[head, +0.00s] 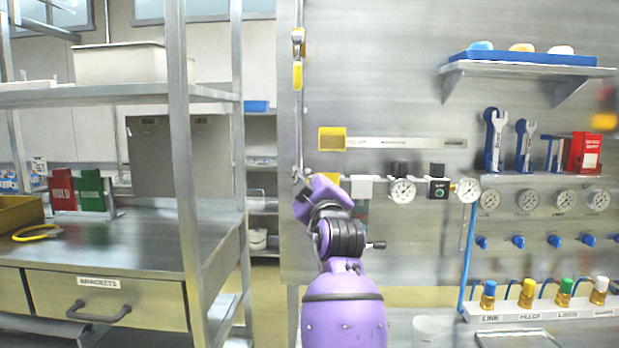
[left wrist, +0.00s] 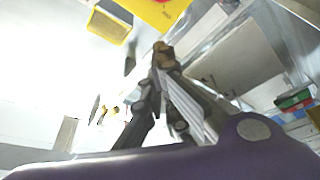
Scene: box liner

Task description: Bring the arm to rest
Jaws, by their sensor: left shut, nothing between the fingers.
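My left arm is purple with black joints and rises from the bottom middle of the head view. Its gripper (head: 300,178) is at the upper end of the arm, in front of the left edge of the steel panel (head: 400,240), and is small and partly hidden there. In the left wrist view the dark fingers of the left gripper (left wrist: 160,52) come together with nothing between them. My right gripper is in neither view.
A steel shelf post (head: 180,150) and a bench with a brackets drawer (head: 105,299) stand at left. Colour-capped bottles (head: 527,292) stand at lower right.

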